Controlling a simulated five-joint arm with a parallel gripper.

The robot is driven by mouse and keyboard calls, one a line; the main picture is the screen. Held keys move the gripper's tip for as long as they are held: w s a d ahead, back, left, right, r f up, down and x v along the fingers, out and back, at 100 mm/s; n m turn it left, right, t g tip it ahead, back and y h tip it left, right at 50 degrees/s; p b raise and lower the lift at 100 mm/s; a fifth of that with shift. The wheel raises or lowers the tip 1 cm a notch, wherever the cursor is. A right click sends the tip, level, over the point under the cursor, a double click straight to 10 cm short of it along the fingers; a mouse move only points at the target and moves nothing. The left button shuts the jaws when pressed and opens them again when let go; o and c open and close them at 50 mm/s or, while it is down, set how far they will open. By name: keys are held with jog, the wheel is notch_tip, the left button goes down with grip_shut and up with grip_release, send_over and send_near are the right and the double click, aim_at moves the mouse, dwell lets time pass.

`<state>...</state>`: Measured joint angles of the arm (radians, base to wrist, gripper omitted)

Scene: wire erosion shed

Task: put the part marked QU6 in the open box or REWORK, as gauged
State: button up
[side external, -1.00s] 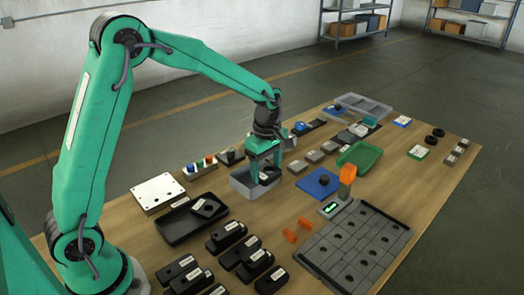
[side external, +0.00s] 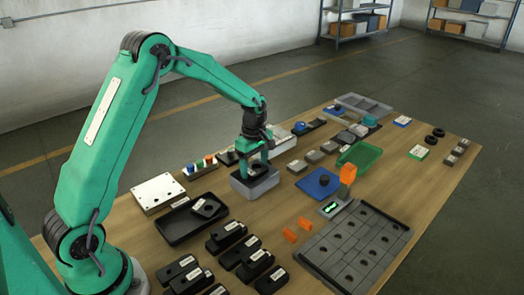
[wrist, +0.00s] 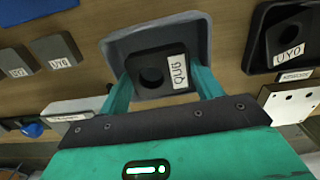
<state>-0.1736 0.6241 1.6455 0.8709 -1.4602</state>
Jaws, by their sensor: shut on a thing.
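The part marked QU6 (wrist: 150,68) is a dark block with a round hole and a white label. My gripper (wrist: 163,82) is shut on it, with one finger at each side. In the wrist view the part shows within the outline of an open grey box (wrist: 118,47). In the side view my gripper (side external: 255,172) is at the grey box (side external: 262,188), fingers pointing down. The part's lower side is hidden, so I cannot tell whether it touches the box floor. No REWORK marking is readable.
A black tray (side external: 170,231) beside the box holds a part marked UY0 (wrist: 287,38). Several black parts (side external: 229,236) lie in front. A blue mat (side external: 309,187), a green tray (side external: 371,161) and a grey slotted plate (side external: 392,226) stand to the right.

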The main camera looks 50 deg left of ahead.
aim_at(255, 183)
jog(key=shift+f, duration=1.9)
jog(key=shift+f, duration=0.15)
jog(key=o, duration=1)
jog(key=shift+o, duration=0.2)
notch_tip(255, 183, up, 12)
jog(key=shift+r, duration=0.2)
